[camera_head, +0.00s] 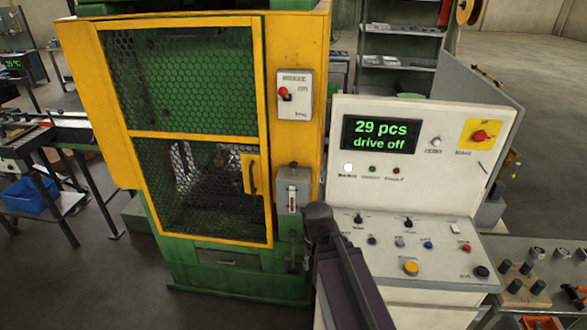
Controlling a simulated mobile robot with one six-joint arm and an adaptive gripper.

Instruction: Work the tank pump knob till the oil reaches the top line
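A small grey oil tank (292,190) is fixed to the lower right of the yellow and green machine's front. A narrow pale sight gauge shows on its face; its lines and oil level are too small to read. Below it a dark upright rod with a knob-like end (293,262) hangs on the machine front; I cannot tell whether this is the pump knob. My gripper (318,213) is dark and close to the right of the tank, at the end of my arm. Its fingers cannot be made out, nor whether it touches anything.
A control console (420,160) stands right of the machine, its display reading "29 pcs drive off". My arm passes in front of its left edge. A red-handled switch box (294,95) is above the tank. A bench with dark cylinders (530,275) is at lower right. Floor at lower left is clear.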

